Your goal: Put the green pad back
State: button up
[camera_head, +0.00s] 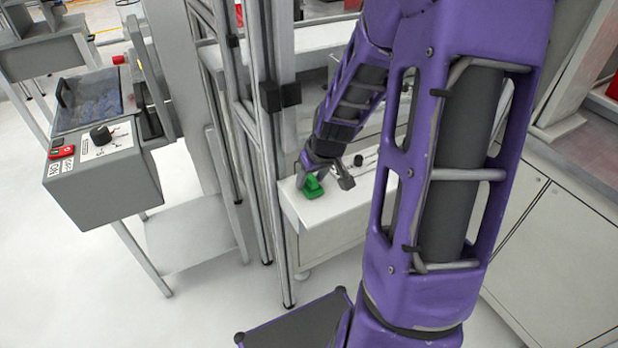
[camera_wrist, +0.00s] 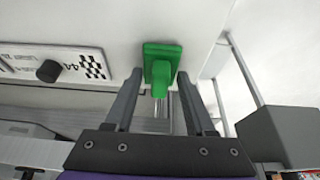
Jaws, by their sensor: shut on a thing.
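The green pad (camera_head: 313,187) is at the left end of a white ledge (camera_head: 345,201) in the head view. In the wrist view the green pad (camera_wrist: 161,52) shows a flat square plate with a narrower block standing out from it toward me. My gripper (camera_head: 321,178) reaches down to it from above. In the wrist view my gripper (camera_wrist: 161,84) has one finger on each side of the narrower block, shut on it. The plate seems to lie at the white surface, but I cannot tell whether it touches.
A black knob (camera_wrist: 48,70) on a marked panel is left of the pad in the wrist view. Metal frame posts (camera_head: 262,130) stand close left of the ledge. A grey control box (camera_head: 103,173) is further left. Open floor lies at the lower left.

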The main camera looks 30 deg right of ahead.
jog(key=shift+f, duration=0.15)
jog(key=o, duration=1.2)
jog(key=p+v, duration=0.4)
jog(key=v, duration=0.8)
